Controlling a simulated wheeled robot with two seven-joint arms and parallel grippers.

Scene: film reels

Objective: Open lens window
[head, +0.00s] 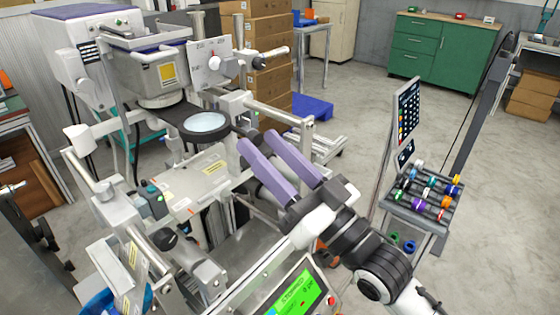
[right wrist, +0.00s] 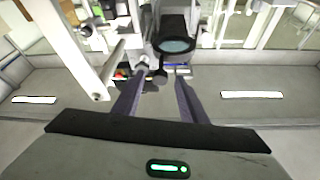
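The lens window (head: 204,123) is a round pale glass in a dark ring on a dark arm, under the grey machine head, in the head view. It also shows at the top middle of the right wrist view (right wrist: 177,46). My right gripper (head: 257,141) has two purple fingers, spread apart with nothing held between them. Its tips are just right of the lens window in the head view, apart from the glass. In the right wrist view the gripper (right wrist: 160,75) points toward the window, with a dark knob (right wrist: 159,76) showing between the tips. My left gripper is not in view.
Metal rods and rollers of the machine surround the window, including a horizontal bar (head: 278,112) near my right fingers. A green status screen (head: 298,294) is at the front. A rack of coloured spools (head: 424,190) stands to the right, with open floor beyond.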

